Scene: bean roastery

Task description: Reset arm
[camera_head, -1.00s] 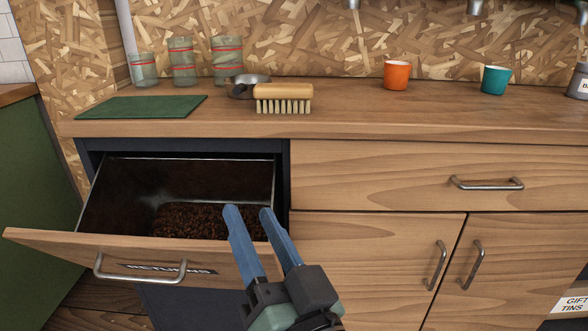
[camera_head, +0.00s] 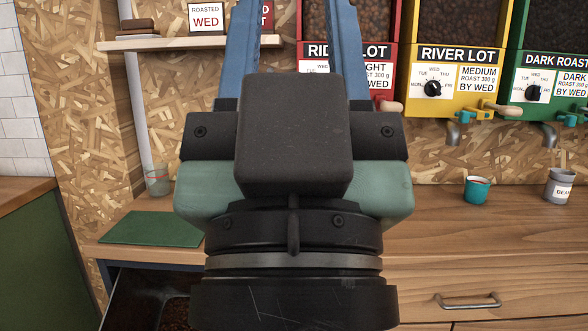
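My gripper (camera_head: 294,20) fills the middle of the head view, close to the camera. Its two blue fingers point up, stand well apart with nothing seen between them, and run out of the top edge. Their tips are out of view. The hand and wrist hide much of the counter, including where the brush and orange cup stood. The drawer (camera_head: 125,300) at the lower left is still open, with dark brown stuff inside; my wrist hides most of it.
The wooden counter (camera_head: 440,220) holds a green mat (camera_head: 152,228), a glass jar (camera_head: 157,180), a teal cup (camera_head: 477,190) and a grey tin (camera_head: 559,186). Bean dispensers, including the yellow River Lot one (camera_head: 455,70), hang above at right. A shelf (camera_head: 165,42) is at upper left.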

